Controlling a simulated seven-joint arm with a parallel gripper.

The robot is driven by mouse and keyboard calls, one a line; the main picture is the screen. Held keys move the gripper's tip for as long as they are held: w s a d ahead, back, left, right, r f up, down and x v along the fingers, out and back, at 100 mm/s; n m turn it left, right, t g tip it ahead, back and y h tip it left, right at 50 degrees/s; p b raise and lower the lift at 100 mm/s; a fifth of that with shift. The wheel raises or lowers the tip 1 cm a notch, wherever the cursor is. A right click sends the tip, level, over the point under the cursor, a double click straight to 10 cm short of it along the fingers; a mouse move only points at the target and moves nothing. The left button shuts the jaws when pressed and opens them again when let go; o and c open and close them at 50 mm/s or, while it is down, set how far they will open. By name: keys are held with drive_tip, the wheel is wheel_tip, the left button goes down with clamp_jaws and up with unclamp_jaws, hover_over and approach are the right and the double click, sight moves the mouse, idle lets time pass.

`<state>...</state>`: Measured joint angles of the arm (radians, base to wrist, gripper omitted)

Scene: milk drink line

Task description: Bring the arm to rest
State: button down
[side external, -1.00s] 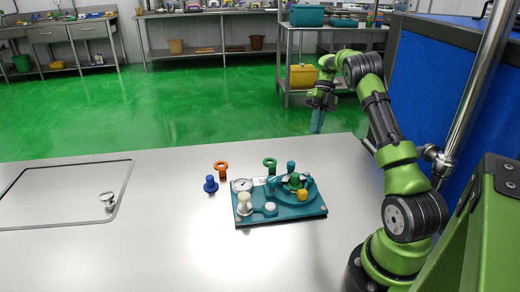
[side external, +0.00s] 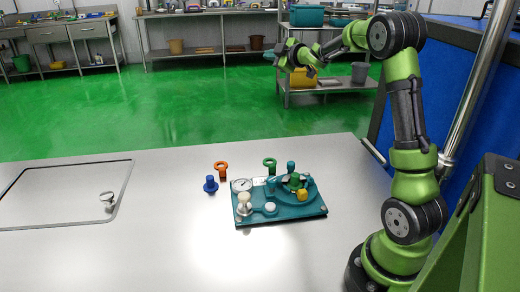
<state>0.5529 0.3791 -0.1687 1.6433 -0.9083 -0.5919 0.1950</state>
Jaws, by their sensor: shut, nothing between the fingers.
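My gripper (side external: 271,56) is high above the far edge of the table, at the end of my raised green and black arm. It points to the left and is far from everything on the table. Its fingers are small in this view; they are shut with nothing seen between them. The teal fixture board (side external: 285,213) lies on the table below, with a dial gauge (side external: 242,185), a yellow knob (side external: 302,194) and several teal, green and white parts on it.
A rectangular panel (side external: 40,215) is set in the table at the left. The space around my gripper looks free; the shelving is in the background.

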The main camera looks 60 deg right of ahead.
drive_tip(key=s+a+f+m+g+y, duration=0.3)
drive_tip(key=s+a+m+g, duration=0.1)
drive_tip(key=s+a, duration=1)
drive_tip(key=s+a+f+m+g+y, duration=0.3)
drive_tip(key=s+a+m, duration=0.4)
drive_tip(key=s+a, duration=0.7)
drive_tip(key=a+f+g, duration=0.1)
drive_tip(key=a, duration=0.7)
drive_tip(key=shift+s+f+m, duration=0.15)
drive_tip(key=shift+s+m, duration=0.15)
drive_tip(key=shift+s, duration=0.1)
